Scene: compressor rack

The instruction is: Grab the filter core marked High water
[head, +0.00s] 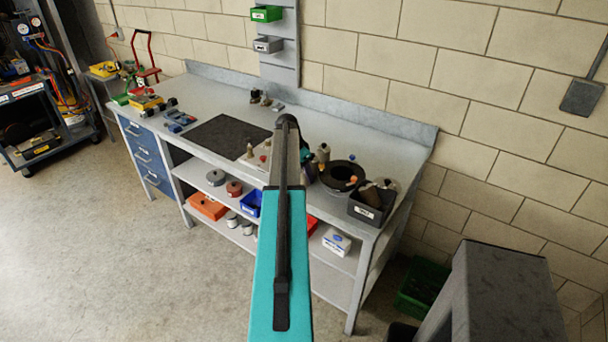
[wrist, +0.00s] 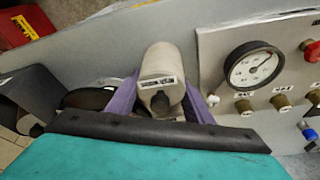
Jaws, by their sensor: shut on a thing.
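In the wrist view a pale grey, cylindrical filter core (wrist: 162,62) stands between the purple fingers of my gripper (wrist: 160,102). The fingers are closed on its two sides. A small white label with dark print is on its near face, too small to read with certainty. A dark round fitting sits below the label. In the head view my teal arm reaches over the workbench (head: 225,95) and hides the gripper and most of what it holds.
Right of the core is a panel with a pressure gauge (wrist: 254,66), brass fittings and a red knob (wrist: 311,50). On the bench's right are a black ring (head: 342,175) and a dark labelled bin (head: 366,211). A black mat (head: 225,136) lies mid-bench.

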